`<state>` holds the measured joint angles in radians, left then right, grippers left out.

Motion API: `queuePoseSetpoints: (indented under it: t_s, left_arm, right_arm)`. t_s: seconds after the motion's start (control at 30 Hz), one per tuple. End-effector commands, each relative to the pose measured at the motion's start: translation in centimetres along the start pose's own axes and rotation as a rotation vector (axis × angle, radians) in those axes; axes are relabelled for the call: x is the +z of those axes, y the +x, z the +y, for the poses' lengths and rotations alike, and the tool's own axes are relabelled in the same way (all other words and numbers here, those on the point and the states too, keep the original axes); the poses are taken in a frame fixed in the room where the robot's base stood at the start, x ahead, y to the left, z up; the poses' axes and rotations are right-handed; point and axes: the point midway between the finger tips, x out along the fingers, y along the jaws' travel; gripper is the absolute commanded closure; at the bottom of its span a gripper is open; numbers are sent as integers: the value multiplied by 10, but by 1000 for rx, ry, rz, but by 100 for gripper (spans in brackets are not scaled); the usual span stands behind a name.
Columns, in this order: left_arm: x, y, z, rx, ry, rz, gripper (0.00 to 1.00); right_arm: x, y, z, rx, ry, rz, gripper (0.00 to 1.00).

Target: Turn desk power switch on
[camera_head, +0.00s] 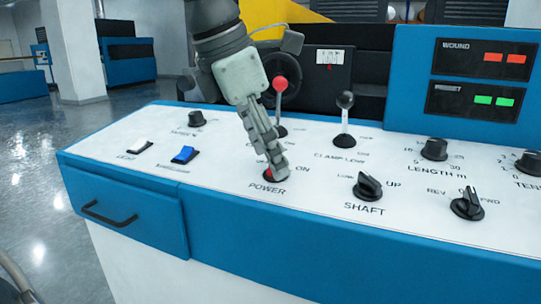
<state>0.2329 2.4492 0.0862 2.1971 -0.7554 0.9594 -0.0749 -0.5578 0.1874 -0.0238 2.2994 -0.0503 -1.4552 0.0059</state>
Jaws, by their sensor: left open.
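The power switch (268,175) is a red control on the white desk panel (225,190), above the printed word POWER and left of the word ON. My left gripper (279,170) comes down from the top and its fingertips are right at the switch, covering much of it. The gripper is open, with the fingers seen nearly edge-on. I cannot tell whether the fingers touch the switch or which way it is set. My right gripper is not in view.
A red-knobbed lever (280,84) stands just behind my gripper, and a black-knobbed lever (345,100) to the right. A SHAFT knob (368,186) is right of the power switch. White (139,146) and blue (185,154) rocker switches sit to the left.

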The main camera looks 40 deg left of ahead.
Motion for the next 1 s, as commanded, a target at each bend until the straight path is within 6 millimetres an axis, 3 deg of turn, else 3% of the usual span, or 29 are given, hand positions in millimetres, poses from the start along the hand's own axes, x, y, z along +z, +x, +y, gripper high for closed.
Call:
queuePoseSetpoints:
  t_s: [0.13,0.4,0.8,1.0]
  left_arm:
    - [0,10,0,-1,-1,1,45]
    - [0,12,0,0,0,-1,45]
    - [0,11,0,0,0,-1,94]
    - [0,11,0,-4,10,-1,95]
  right_arm:
    - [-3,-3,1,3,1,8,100]
    - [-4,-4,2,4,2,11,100]
    - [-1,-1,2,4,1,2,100]
    - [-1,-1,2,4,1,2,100]
